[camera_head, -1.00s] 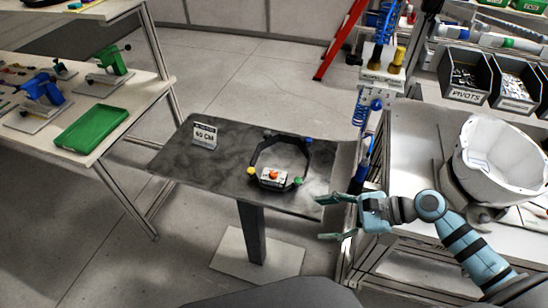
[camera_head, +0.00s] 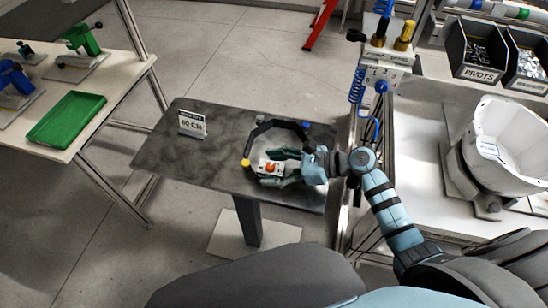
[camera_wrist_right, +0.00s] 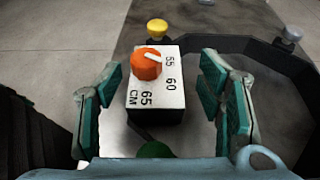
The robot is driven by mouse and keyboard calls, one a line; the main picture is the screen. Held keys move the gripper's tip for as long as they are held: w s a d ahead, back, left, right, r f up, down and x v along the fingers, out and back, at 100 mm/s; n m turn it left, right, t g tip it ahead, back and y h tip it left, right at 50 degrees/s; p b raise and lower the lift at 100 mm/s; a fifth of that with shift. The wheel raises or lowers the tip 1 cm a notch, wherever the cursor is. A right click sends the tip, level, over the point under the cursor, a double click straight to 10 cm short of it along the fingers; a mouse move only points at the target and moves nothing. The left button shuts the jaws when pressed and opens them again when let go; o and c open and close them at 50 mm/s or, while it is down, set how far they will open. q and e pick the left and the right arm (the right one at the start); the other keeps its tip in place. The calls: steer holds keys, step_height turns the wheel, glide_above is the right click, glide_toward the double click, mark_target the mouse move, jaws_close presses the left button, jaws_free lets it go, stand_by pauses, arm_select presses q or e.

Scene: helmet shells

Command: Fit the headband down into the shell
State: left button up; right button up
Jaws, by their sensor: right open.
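The black headband (camera_head: 262,132) lies as a ring on the dark table. Its white size block with an orange knob (camera_head: 270,169) faces the near side. In the right wrist view the block (camera_wrist_right: 158,88) shows marks 55, 60 and 65 CM, with the knob's pointer near 55. My right gripper (camera_head: 278,167) is open, its green fingers on either side of the block; in the right wrist view the gripper (camera_wrist_right: 160,95) shows gaps on both sides of it. The white shell (camera_head: 500,150) sits open side up on a stand on the right bench. My left gripper is not in view.
A sign reading 60 CM (camera_head: 192,124) stands on the dark table (camera_head: 160,155). A tool post with a blue coil (camera_head: 357,88) rises between table and bench. Dark parts bins (camera_head: 478,52) stand behind the shell. A green tray (camera_head: 66,118) lies on the left bench.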

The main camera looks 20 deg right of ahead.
steer(key=shift+w+a+f, duration=0.25)
steer(key=shift+a, duration=0.15)
steer(key=shift+s+r, duration=0.15)
steer(key=shift+s, duration=0.2)
steer(key=c, duration=1.3)
